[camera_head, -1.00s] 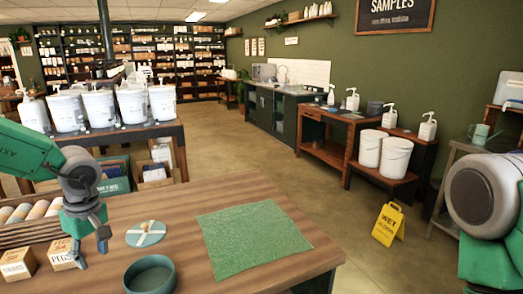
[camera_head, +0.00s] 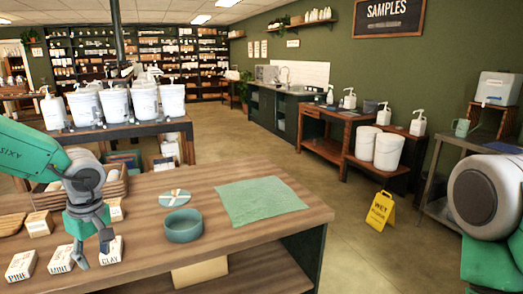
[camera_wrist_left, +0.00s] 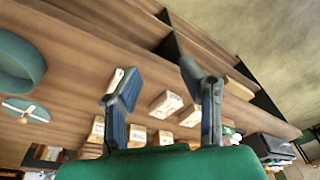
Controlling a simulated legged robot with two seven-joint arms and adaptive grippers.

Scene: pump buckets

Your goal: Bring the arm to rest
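My left gripper (camera_head: 92,248) hangs from the green left arm at the left of the head view, fingers pointing down, in front of small labelled blocks on the wooden table. In the left wrist view its two fingers (camera_wrist_left: 154,82) are spread apart with nothing held between them. Small blocks (camera_wrist_left: 166,103) show on the table beyond the fingers; contact is not visible. My right arm shows only as a rounded joint at the right edge; its gripper is out of view.
The wooden table (camera_head: 255,233) carries a teal bowl (camera_head: 183,226), a round disc (camera_head: 175,198), a green cloth (camera_head: 258,200) and labelled blocks (camera_head: 21,266). White pump buckets (camera_head: 85,107) stand on a table behind. A yellow wet-floor sign (camera_head: 380,212) stands on open floor at right.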

